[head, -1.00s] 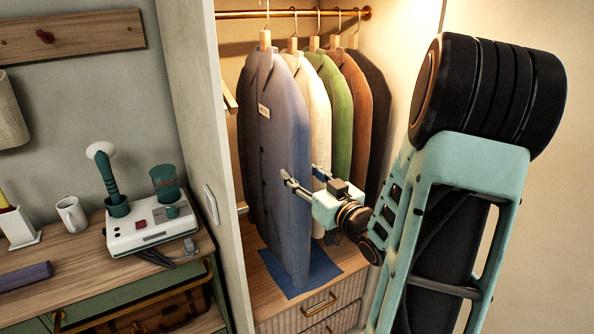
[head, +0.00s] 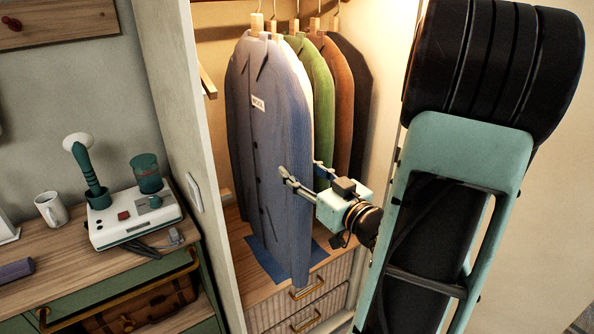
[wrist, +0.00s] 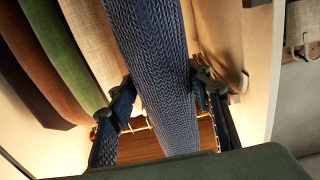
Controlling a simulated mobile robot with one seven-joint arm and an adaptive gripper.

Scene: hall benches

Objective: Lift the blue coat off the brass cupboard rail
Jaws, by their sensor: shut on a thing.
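The blue coat (head: 268,170) hangs upright at the left of the row in the open cupboard, with a white label on its chest. Its wooden hanger neck shows at the top of the head view; the hook's upper end and the brass rail are out of that view. My gripper (head: 298,177) is shut on the coat's right side edge at mid height. In the wrist view the fingers (wrist: 160,92) stand on either side of the blue ribbed cloth (wrist: 150,55). The coat's hem hangs over the front of a blue mat (head: 268,262).
Green (head: 313,78), brown (head: 338,95) and dark (head: 357,75) coats hang close behind, with a cream coat (head: 302,60) mostly hidden. The cupboard's left side panel (head: 180,110) stands near the blue coat. A bench with a console (head: 135,218) and mug (head: 51,209) is left.

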